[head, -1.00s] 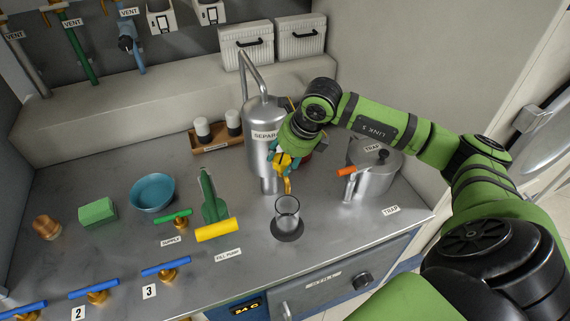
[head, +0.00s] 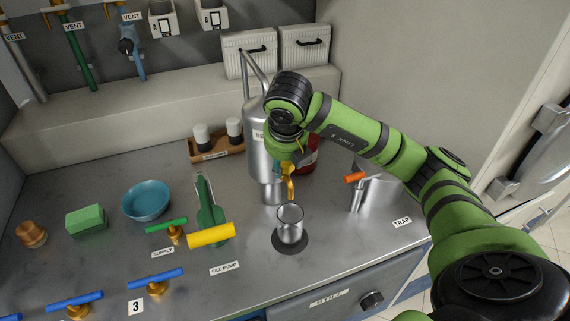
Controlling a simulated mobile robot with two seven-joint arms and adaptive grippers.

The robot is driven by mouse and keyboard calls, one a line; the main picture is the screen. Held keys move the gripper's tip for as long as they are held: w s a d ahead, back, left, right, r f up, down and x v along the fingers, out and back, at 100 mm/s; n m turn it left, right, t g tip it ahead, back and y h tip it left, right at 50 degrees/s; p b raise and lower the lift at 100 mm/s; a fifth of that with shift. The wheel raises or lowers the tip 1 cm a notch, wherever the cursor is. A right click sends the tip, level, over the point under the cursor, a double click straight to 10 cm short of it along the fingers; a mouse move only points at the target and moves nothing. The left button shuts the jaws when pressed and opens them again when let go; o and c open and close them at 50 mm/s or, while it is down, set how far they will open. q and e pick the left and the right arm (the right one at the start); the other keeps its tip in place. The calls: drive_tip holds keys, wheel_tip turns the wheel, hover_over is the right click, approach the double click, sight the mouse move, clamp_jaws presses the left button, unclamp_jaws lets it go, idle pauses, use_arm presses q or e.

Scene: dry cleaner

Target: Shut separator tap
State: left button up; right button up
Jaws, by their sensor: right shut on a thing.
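The separator (head: 258,158), a tall silver cylinder with a bent pipe on top, stands at the middle of the counter, partly hidden by my right arm. Its brass tap (head: 291,187) sticks out at the front. A clear glass (head: 290,226) stands on a dark round pad below the tap's spout. My right gripper (head: 285,167) comes down from above at the tap and is shut on its handle, which is mostly hidden. A little teal shows by the fingers. My left gripper is not in view.
The trap pot (head: 384,192) with an orange-handled tap (head: 355,178) stands to the right, partly behind my arm. A yellow-handled pump (head: 211,235), a green supply valve (head: 166,225) and a blue bowl (head: 146,200) are to the left. A tray with shakers (head: 216,152) stands behind.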

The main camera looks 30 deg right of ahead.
drive_tip(key=shift+w+d+r+m, duration=0.1)
drive_tip(key=shift+w+r+m, duration=0.15)
drive_tip(key=shift+m, duration=0.35)
drive_tip(key=shift+h, duration=0.3)
drive_tip(key=o, duration=1.1)
drive_tip(key=shift+s+f, duration=0.1)
drive_tip(key=shift+b, duration=0.3)
drive_tip(key=v, duration=1.2)
drive_tip(key=shift+d, duration=0.1)
